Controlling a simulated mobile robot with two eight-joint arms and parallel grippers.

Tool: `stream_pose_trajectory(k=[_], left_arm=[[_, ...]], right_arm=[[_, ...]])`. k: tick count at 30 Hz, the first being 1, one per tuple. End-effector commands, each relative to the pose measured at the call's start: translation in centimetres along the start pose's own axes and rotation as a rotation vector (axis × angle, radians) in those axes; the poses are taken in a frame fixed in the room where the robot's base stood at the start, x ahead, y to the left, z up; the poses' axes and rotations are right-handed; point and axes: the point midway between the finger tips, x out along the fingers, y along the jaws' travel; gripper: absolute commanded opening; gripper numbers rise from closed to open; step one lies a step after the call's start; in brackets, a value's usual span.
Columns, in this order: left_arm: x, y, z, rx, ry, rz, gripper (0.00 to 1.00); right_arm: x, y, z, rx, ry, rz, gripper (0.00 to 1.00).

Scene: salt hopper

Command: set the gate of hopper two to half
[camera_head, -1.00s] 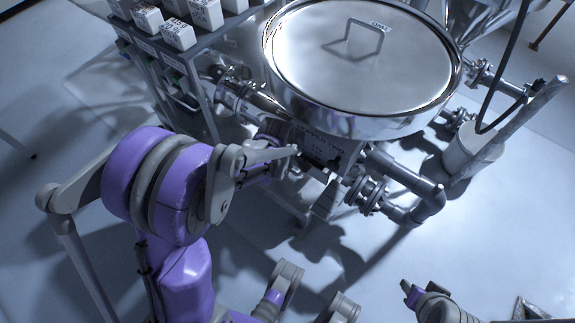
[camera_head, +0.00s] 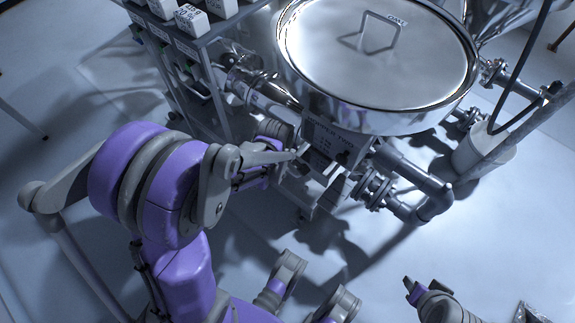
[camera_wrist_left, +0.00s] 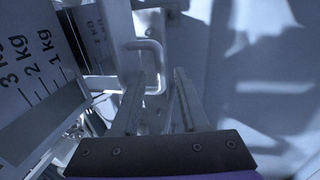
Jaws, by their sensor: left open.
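Hopper two (camera_head: 345,115) is a round steel vessel with a flat lid and bar handle, upper middle in the head view. A label reading hopper two sits on the plate (camera_head: 330,142) below its rim. My left gripper (camera_head: 298,155) is beside that plate, partly hidden by my wrist. In the left wrist view my left gripper (camera_wrist_left: 155,95) is open, with a pale bent handle (camera_wrist_left: 157,65) ahead of and between its fingers. Whether they touch is unclear. A scale plate (camera_wrist_left: 35,75) marked 1, 2 and 3 kg stands left of the fingers. My right gripper (camera_head: 412,288) is low right, its jaws unclear.
A rack (camera_head: 178,60) with several labelled white blocks stands left of the hopper. Steel pipes and a flanged valve (camera_head: 372,188) are to its lower right. A white bucket (camera_head: 482,152) and a hose stand further right. Floor in front is mostly clear.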

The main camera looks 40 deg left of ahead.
Motion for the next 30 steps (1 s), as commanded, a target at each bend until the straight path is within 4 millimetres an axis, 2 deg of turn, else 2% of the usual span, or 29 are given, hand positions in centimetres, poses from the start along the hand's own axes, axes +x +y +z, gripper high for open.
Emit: stream_pose_trajectory(k=[5,15,18,24,30], left_arm=[[-1.2,0.0,0.0,0.000,0.000,0.000,0.45],[-8.0,0.0,0.0,0.000,0.000,0.001,0.45],[-9.5,0.0,0.0,-0.001,0.000,0.000,0.45],[-10.8,0.0,0.0,-0.001,0.000,0.000,0.45],[-10.8,0.0,0.0,0.000,0.000,0.000,0.45]], right_arm=[[-0.6,0.0,-0.2,0.000,0.002,0.000,0.50],[-3.3,0.0,-1.1,0.000,0.012,0.000,0.50],[-3.8,0.0,-1.3,0.000,0.014,0.000,0.50],[-4.2,0.0,-1.4,0.000,0.015,0.000,0.50],[-4.2,0.0,-1.4,0.000,0.015,0.000,0.50]])
